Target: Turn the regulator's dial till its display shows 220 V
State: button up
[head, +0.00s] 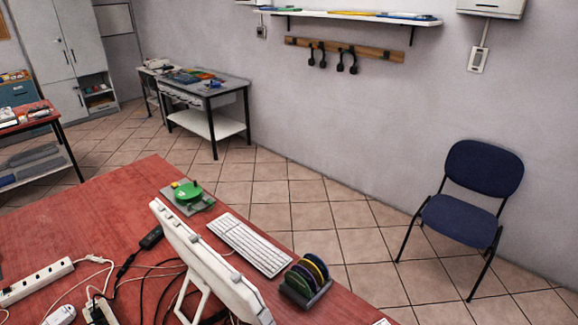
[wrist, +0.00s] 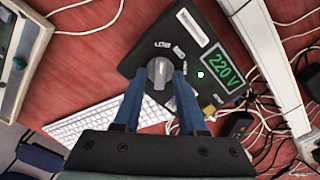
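The regulator (wrist: 203,68) is a black box on the red table, seen from above in the wrist view. Its display (wrist: 225,71) reads 220 V in green. The grey dial (wrist: 159,73) sits on the box's face. My gripper (wrist: 161,76) has its two blue fingers apart, one on each side of the dial. Narrow gaps seem to show between fingers and dial; I cannot tell whether either finger touches. The regulator and my gripper are not in the head view.
White and black cables (wrist: 270,100) lie tangled right of the regulator, beside a long white strip (wrist: 268,60). A white keyboard (wrist: 98,122) lies left of my gripper. In the head view, a monitor (head: 205,265) and a disc rack (head: 307,283) stand on the red table.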

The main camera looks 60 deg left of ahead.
dwell(0.3)
notch_tip(320, 180, up, 13)
jog(key=shift+b, duration=0.45)
dwell(0.6)
